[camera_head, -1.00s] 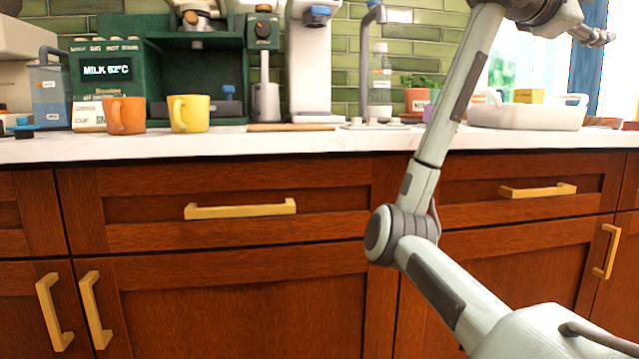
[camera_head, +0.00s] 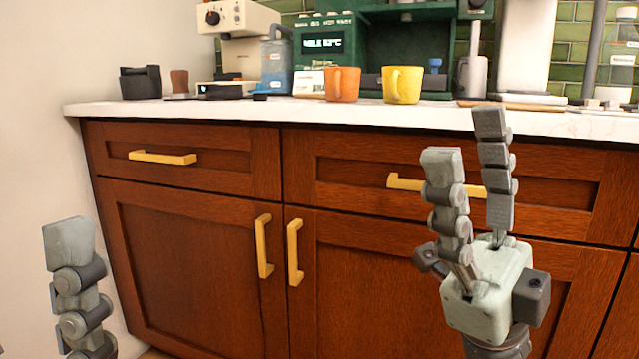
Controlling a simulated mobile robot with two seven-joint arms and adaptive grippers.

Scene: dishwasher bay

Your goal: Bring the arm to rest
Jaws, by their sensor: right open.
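My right gripper (camera_head: 466,135) stands in front of the cabinet drawers at the right, pointing up. Its two grey fingers are apart and nothing is between them. My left gripper (camera_head: 75,285) shows only partly at the lower left, with a finger pointing up near the pale wall. The rest of it is cut off by the frame edge, so I cannot tell its opening. Neither gripper overlaps the cups in the picture.
An orange cup (camera_head: 343,84) and a yellow cup (camera_head: 403,86) stand on the white counter (camera_head: 215,111) before a green coffee machine (camera_head: 375,42). Brown cabinets (camera_head: 195,265) with brass handles are below. A pale wall (camera_head: 50,80) closes the left side.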

